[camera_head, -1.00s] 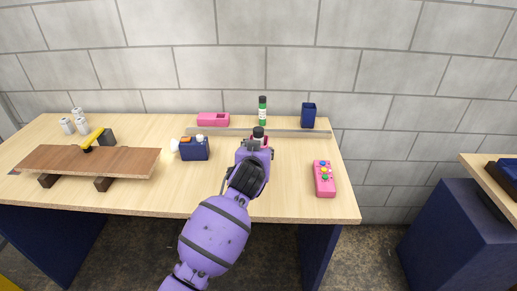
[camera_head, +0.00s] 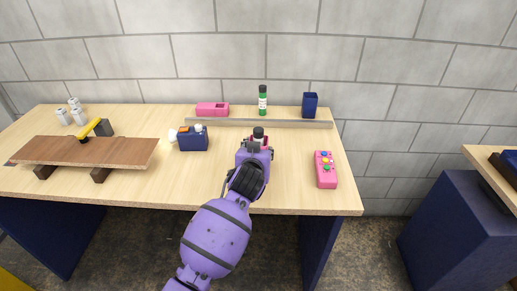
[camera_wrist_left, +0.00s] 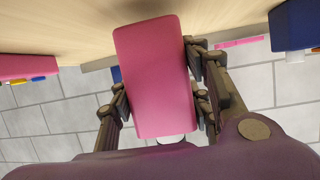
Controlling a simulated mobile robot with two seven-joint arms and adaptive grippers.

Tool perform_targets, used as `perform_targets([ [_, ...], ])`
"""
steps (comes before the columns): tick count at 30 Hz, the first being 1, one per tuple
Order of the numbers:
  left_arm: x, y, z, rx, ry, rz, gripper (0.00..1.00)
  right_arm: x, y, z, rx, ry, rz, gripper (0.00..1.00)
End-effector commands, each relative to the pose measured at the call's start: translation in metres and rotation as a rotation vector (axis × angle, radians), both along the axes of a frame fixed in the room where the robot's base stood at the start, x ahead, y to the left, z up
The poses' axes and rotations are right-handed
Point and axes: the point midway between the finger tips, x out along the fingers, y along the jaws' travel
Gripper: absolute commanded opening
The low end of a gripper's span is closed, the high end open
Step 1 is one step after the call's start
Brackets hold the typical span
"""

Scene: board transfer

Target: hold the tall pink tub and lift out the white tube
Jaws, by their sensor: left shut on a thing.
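My left gripper (camera_head: 255,150) reaches in from the front and is shut on the tall pink tub. In the left wrist view the pink tub (camera_wrist_left: 153,80) fills the space between the fingers. The tub is mostly hidden behind the gripper in the head view. I cannot tell whether the tub touches the table. My right gripper is not in view.
A grey rail (camera_head: 290,124) runs behind the tub. Behind it stand a green-and-white bottle (camera_head: 263,101), a pink box (camera_head: 212,109) and a blue cup (camera_head: 309,105). A blue box (camera_head: 193,141) is left, a pink button box (camera_head: 325,170) right. A brown board (camera_head: 85,152) lies far left.

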Motion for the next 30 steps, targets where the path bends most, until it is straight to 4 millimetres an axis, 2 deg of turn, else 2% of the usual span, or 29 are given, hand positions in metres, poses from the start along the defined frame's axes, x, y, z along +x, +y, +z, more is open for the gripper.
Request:
perform_targets([
  [15,0.0,0.0,-0.022,0.0,0.001,-0.001,0.19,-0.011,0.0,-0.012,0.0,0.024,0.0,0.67],
  [16,0.0,0.0,-0.021,0.0,0.0,0.0,0.47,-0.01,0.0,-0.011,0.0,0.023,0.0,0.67],
  [20,0.0,0.0,-0.019,0.0,-0.001,0.0,0.64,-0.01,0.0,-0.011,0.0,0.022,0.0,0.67],
  [21,0.0,0.0,-0.019,0.0,-0.001,0.0,0.67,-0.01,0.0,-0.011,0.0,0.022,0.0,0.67],
  [30,0.0,0.0,-0.02,0.0,0.0,0.0,0.67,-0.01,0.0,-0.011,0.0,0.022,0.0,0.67],
])
